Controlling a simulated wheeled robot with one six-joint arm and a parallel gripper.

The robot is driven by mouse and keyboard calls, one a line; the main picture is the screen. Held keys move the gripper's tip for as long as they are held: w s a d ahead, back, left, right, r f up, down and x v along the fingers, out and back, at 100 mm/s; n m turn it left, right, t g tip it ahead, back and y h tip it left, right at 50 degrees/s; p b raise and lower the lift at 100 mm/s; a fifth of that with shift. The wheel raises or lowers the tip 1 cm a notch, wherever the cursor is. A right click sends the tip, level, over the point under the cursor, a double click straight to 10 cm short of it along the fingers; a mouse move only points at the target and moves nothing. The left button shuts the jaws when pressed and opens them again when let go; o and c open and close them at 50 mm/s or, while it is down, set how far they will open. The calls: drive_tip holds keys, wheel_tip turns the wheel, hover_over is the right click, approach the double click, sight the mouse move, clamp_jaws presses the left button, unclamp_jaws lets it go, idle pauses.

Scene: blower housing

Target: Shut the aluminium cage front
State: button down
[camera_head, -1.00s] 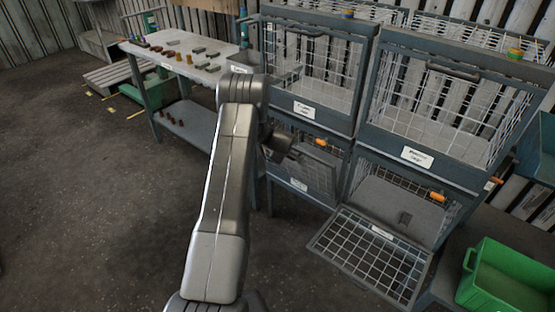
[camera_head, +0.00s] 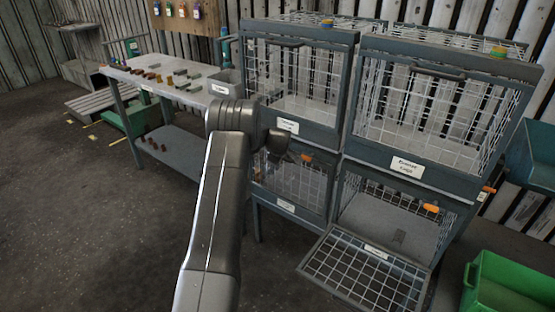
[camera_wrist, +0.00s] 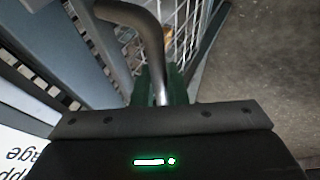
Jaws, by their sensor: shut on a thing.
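The cage stack has two upper and two lower cages. The lower left mesh front (camera_head: 290,182) stands close to upright in its frame; whether it is fully closed I cannot tell. My gripper (camera_head: 277,150) is at its top edge, partly hidden by my wrist. In the wrist view, my gripper's green fingers (camera_wrist: 163,85) are shut on a curved metal handle (camera_wrist: 148,30). The lower right mesh front (camera_head: 365,275) hangs open, folded down and forward. The lower labels are too small to read, so which cage is aluminium I cannot tell.
The upper right cage's label (camera_head: 407,167) reads as bronze cage. Orange catches show by the lower openings, one at the right (camera_head: 431,208). A green crate (camera_head: 510,285) stands at lower right. A workbench (camera_head: 165,78) with small parts is at left.

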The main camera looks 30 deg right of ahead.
drive_tip(key=shift+w+d+r, duration=0.15)
drive_tip(key=shift+r, duration=0.2)
drive_tip(key=c, duration=1.5)
unclamp_jaws()
drive_tip(key=shift+d, duration=0.1)
drive_tip(key=shift+o, duration=0.2)
drive_tip(key=b+v, duration=0.1)
drive_tip(key=v, duration=1.2)
drive_tip(key=shift+s+a, duration=0.3)
drive_tip(key=shift+a, duration=0.05)
drive_tip(key=shift+r, duration=0.1)
drive_tip(key=p+x, duration=0.1)
drive_tip(key=x, duration=1.2)
drive_tip(key=shift+w+d+f, duration=0.1)
drive_tip(key=shift+d+f, duration=0.05)
drive_tip(key=shift+f, duration=0.05)
